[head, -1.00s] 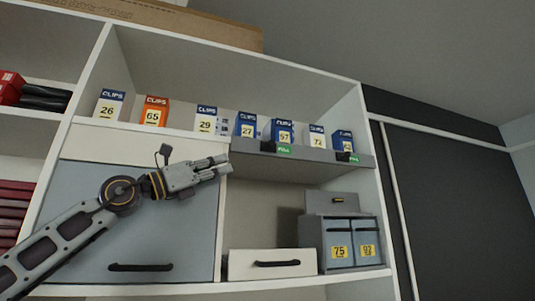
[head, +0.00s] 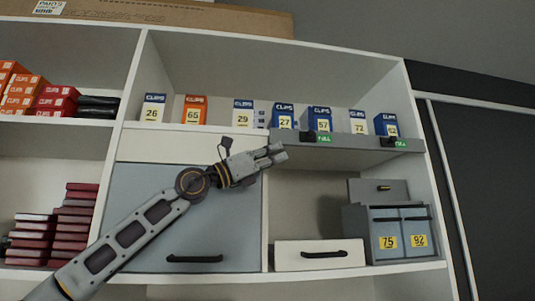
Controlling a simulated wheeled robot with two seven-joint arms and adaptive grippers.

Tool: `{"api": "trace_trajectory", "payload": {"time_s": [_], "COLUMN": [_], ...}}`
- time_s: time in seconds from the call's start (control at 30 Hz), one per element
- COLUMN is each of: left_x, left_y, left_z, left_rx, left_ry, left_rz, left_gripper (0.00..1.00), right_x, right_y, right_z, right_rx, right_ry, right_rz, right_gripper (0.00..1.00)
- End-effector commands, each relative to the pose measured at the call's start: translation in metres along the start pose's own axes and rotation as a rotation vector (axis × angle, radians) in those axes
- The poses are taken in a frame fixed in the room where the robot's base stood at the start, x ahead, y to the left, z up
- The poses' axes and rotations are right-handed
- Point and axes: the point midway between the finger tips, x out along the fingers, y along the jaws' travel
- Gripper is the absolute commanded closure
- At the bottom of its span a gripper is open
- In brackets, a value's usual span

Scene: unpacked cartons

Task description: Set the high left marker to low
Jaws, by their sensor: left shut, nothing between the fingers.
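A grey ledge (head: 350,148) on the upper shelf carries two markers on its front edge. The left marker is a black piece (head: 307,136) beside a green label (head: 324,138) that seems to read FULL. The right marker is a black piece (head: 386,143) beside a similar green label (head: 401,144). My left gripper (head: 281,153) is shut and empty. It shows over the ledge's left end, a little left of and below the left marker, with a gap in the picture. Its depth from the ledge is unclear. My right gripper is not in view.
Clips boxes (head: 243,113) stand in a row along the upper shelf and ledge. Below are a large blue-grey door (head: 200,235), a white drawer (head: 290,258) and a small grey drawer unit (head: 375,225). Open space lies under the ledge.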

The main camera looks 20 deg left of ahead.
Motion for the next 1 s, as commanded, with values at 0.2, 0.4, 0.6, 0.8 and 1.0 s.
{"api": "trace_trajectory", "payload": {"time_s": [0.2, 0.4, 0.6, 0.8, 1.0], "left_x": [0.025, 0.045, 0.063, 0.079, 0.090], "left_y": [-0.001, -0.001, -0.001, 0.000, 0.000], "left_z": [0.003, 0.003, 0.002, 0.002, 0.002], "left_rx": [0.000, 0.000, 0.000, 0.000, 0.000], "left_ry": [-0.001, -0.001, 0.000, -0.001, 0.000], "left_rz": [-0.002, -0.001, -0.001, 0.000, 0.000], "left_gripper": [1.00, 1.00, 1.00, 1.00, 1.00], "right_x": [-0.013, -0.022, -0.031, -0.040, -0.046], "right_y": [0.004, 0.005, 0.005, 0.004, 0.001], "right_z": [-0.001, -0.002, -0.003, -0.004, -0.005], "right_rx": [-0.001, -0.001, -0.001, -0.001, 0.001], "right_ry": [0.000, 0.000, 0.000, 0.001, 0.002], "right_rz": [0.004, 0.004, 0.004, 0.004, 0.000], "right_gripper": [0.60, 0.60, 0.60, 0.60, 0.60]}}
